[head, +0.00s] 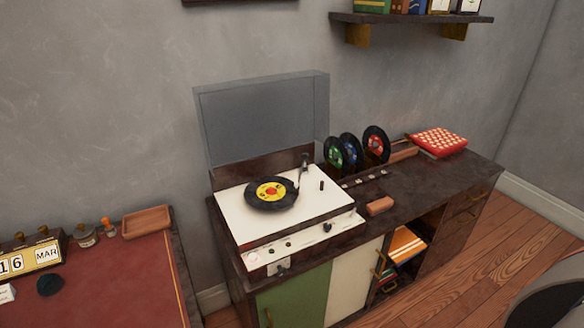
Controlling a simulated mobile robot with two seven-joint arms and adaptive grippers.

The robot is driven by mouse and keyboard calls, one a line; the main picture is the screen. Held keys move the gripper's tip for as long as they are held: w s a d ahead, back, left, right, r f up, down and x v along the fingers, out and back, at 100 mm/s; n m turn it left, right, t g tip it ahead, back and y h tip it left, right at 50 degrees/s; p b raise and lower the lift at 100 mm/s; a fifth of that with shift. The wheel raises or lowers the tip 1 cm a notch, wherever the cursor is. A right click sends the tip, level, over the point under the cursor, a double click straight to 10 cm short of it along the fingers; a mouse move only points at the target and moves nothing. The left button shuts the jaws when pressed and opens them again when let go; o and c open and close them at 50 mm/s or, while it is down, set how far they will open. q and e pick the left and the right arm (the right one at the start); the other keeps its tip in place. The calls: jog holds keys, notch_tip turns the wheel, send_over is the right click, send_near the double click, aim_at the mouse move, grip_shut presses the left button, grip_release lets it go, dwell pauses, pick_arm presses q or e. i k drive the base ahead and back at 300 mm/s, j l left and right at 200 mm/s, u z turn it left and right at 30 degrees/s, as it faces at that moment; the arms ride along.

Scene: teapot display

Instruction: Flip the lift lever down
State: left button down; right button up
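A record player (328,205) with a cream top stands on a dark cabinet, its clear lid (265,115) raised. A black record with a yellow label (271,191) lies on its platter. The dark tonearm (302,170) is at the platter's right, and I cannot tell whether its tip touches the record. A small dark upright piece (321,185) right of the tonearm may be the lift lever; it is too small to tell its position. Neither of my grippers is in view.
The cabinet top (425,185) also holds several upright records (376,144), a small brown block (380,206) and a red patterned box (438,141). A red-topped desk (120,275) stands at left. A shelf (412,18) hangs above. A rounded grey shape fills the lower right corner.

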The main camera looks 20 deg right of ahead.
aim_at(356, 206)
jog(key=z, duration=1.25)
